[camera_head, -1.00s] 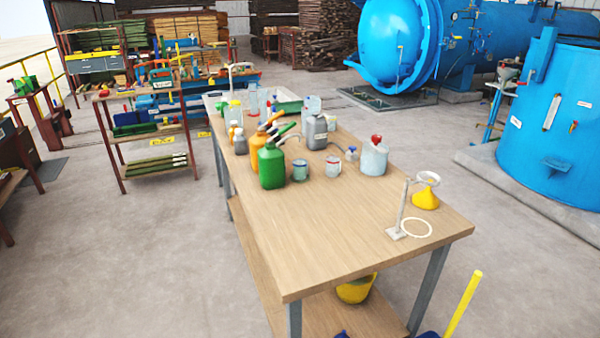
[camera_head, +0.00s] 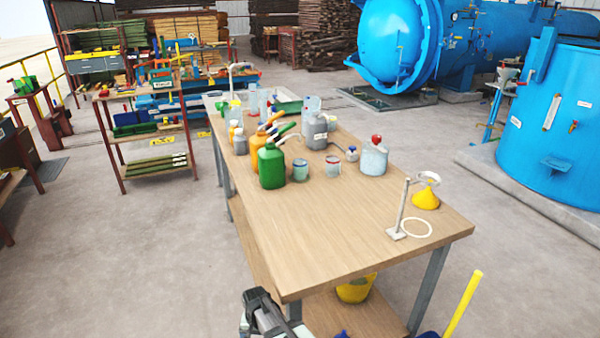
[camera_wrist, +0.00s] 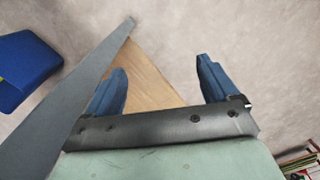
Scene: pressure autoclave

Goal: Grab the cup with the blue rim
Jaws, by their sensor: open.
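Two small cups stand on the wooden table (camera_head: 350,230) in the head view. One cup (camera_head: 300,172) is greenish-blue with a rim that looks blue, just right of the green jug. The other cup (camera_head: 332,167) is pale with a reddish rim, a little to its right. My gripper (camera_head: 262,310) shows low in the head view, in front of the table's near left corner and well apart from both cups. In the wrist view my gripper (camera_wrist: 165,85) is open and empty, its two blue fingers apart, with floor and a piece of wooden surface beyond.
A green jug (camera_head: 271,167) stands just left of the blue-rimmed cup, with orange and grey containers behind. A white jug (camera_head: 374,158) is to the right. The table's front is clear.

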